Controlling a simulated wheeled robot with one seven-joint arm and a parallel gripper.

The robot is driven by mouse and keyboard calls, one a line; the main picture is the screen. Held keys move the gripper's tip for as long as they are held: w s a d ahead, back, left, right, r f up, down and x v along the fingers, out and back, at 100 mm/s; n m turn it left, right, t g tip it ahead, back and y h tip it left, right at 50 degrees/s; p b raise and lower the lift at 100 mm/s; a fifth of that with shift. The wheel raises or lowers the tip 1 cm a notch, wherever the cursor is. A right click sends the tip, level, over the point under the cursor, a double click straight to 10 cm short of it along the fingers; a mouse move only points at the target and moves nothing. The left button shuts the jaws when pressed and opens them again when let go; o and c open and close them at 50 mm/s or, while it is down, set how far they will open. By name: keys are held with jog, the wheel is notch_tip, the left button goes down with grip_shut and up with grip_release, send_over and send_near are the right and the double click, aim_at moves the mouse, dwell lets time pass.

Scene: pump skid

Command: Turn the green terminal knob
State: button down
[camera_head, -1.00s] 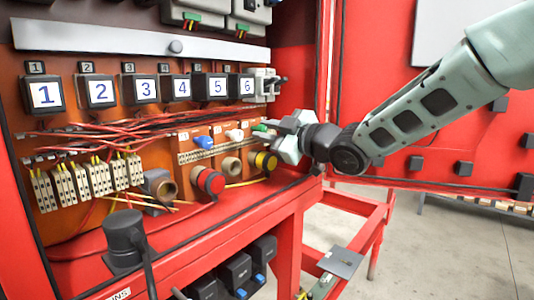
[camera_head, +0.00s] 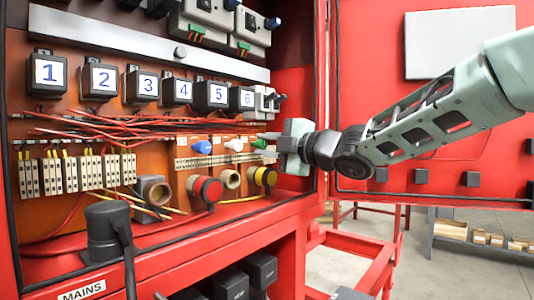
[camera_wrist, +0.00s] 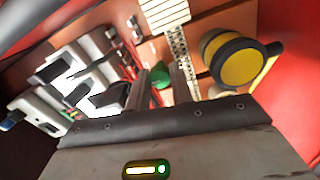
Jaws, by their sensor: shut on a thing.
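The green terminal knob (camera_head: 259,144) is the rightmost of a row of small knobs on the orange back panel of the red cabinet (camera_head: 300,215). My gripper (camera_head: 267,145) reaches in from the right, with its fingers at the knob. In the wrist view, the green knob (camera_wrist: 160,78) shows between the two dark fingers of my gripper (camera_wrist: 161,85), which is shut on it. The fingers hide part of the knob, and its turn angle cannot be read.
A blue knob (camera_head: 201,147) and a white knob (camera_head: 234,144) are to the left. A yellow button (camera_head: 268,178) and a red button (camera_head: 210,190) sit below. Numbered black boxes (camera_head: 211,94) and red wires (camera_head: 150,125) are above. The cabinet's right side wall is close to my gripper.

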dwell(0.3)
jog(key=c, duration=1.2)
grip_release()
jog(key=shift+c, duration=0.2)
jog(key=b+v, duration=0.1)
jog(key=v, duration=1.6)
jog(key=shift+d, duration=0.25)
jog(key=shift+s, duration=0.1)
